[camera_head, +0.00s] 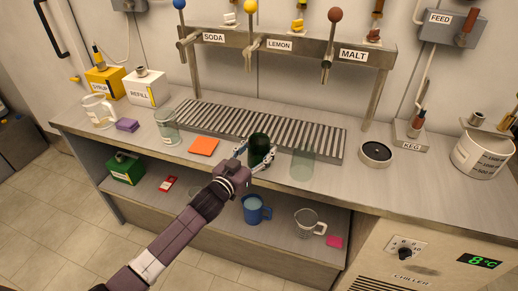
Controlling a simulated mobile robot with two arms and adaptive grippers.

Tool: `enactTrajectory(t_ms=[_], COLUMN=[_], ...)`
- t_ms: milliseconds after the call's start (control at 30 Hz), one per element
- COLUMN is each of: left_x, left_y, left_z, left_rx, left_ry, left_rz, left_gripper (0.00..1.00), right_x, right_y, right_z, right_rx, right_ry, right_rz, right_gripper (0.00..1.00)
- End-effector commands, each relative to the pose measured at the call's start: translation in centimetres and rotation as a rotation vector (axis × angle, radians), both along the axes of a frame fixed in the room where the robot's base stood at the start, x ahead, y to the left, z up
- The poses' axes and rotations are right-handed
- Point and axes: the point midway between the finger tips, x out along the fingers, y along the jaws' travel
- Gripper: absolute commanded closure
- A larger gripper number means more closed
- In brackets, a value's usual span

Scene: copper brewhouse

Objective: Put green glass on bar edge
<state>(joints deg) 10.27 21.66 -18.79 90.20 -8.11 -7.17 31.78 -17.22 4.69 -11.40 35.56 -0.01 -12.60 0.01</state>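A dark green glass (261,146) stands upright at the front of the drip tray, near the middle of the counter. My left gripper (257,160) reaches in from the front with its fingers around the lower part of this glass, apparently shut on it. I cannot tell whether its base touches the surface; the fingers hide part of it. The bar edge (335,196) is the counter's front rim, just nearer than the gripper. A pale greenish see-through glass (302,164) stands to the right. My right gripper is not in view.
A clear glass (167,128), an orange square (203,146) and a glass mug (98,112) stand or lie to the left. A round black-topped disc (375,153) is at right. Taps marked SODA, LEMON and MALT (354,55) overhang the ribbed drip tray (215,121).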

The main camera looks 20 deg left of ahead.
Motion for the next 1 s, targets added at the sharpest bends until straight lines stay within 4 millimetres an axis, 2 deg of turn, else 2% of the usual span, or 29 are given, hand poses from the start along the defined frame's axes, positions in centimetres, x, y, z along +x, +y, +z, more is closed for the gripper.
enactTrajectory(t_ms=[100, 467, 567, 1000], left_x=[0.0, -0.4, -1.6, -9.6], left_y=[0.0, 0.1, 0.4, 2.3], left_z=[0.0, 0.1, 0.1, 0.5], left_rx=[0.000, 0.000, -0.001, 0.000], left_ry=[0.000, 0.001, 0.001, 0.002], left_rz=[0.000, 0.000, 0.000, 0.000], left_gripper=[0.34, 0.34, 0.34, 0.34], right_x=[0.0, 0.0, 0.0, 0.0], right_y=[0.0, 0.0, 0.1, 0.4], right_z=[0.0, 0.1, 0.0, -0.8], right_rx=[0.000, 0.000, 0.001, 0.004], right_ry=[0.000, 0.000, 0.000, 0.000], right_rz=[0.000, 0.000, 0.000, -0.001], right_gripper=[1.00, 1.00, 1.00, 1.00])
